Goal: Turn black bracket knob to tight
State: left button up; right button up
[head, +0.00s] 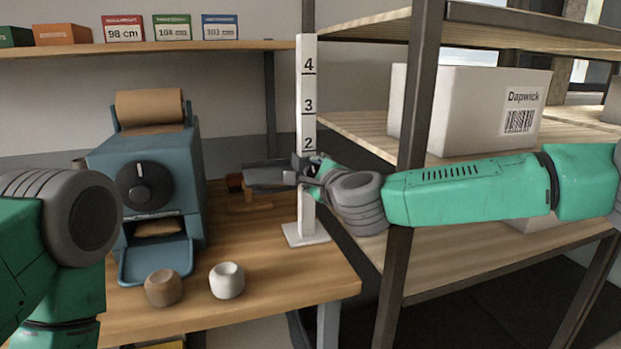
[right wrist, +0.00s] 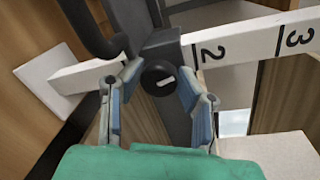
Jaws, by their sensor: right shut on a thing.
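The black bracket knob (right wrist: 159,77), round with a white pointer mark, shows in the right wrist view on the dark bracket (right wrist: 162,42). The bracket sits on a white numbered post (right wrist: 240,42) below the 2. My right gripper (right wrist: 158,93) has one blue-grey finger on each side of the knob and is shut on it. In the head view my right gripper (head: 318,172) reaches the post (head: 307,100) from the right and hides the knob. The bracket (head: 272,177) extends left from the post. My left gripper is out of view; only part of its arm shows.
A blue machine (head: 185,200) with a dial and a paper roll (head: 149,107) stands left on the wooden bench (head: 270,285). A brown cup (head: 163,288) and a white cup (head: 227,280) are in front. A shelf rack (head: 412,120) with a white box (head: 480,100) stands right.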

jog(key=shift+d+f, duration=0.1)
jog(key=shift+d, duration=0.05)
jog(key=o, duration=1.2)
jog(key=shift+c, duration=0.2)
jog(key=shift+d, duration=0.2)
jog(key=shift+s, duration=0.1)
jog(key=v, duration=1.2)
jog(key=shift+d, duration=0.1)
